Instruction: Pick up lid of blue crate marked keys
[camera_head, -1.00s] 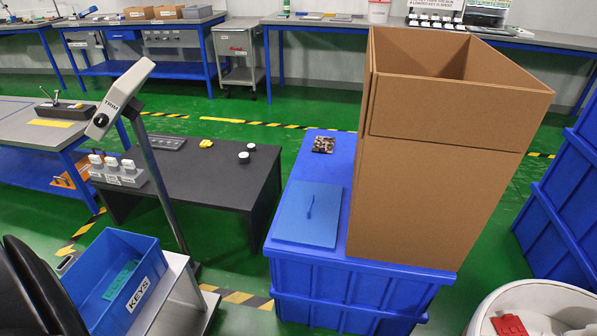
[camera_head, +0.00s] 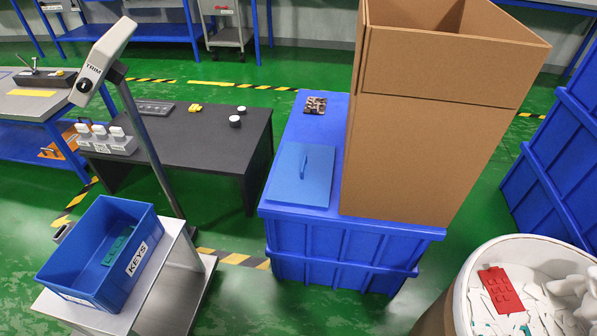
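The blue crate marked KEYS (camera_head: 145,272) stands open on a small metal stand at the lower left. A green flat piece (camera_head: 117,246) lies inside it. A flat blue lid (camera_head: 318,180) with a raised bar handle (camera_head: 303,166) lies on top of the large blue container at the centre, left of the tall cardboard box. Nothing touches the lid's handle. Neither of my grippers can be made out in the view.
The tall cardboard box (camera_head: 430,150) stands on the blue container (camera_head: 340,240). A metal stand (camera_head: 172,255) holds the KEYS crate. A grey post with a TRIM head (camera_head: 103,58) rises behind it. A white drum (camera_head: 462,300) at lower right holds red and white pieces and an unclear white shape.

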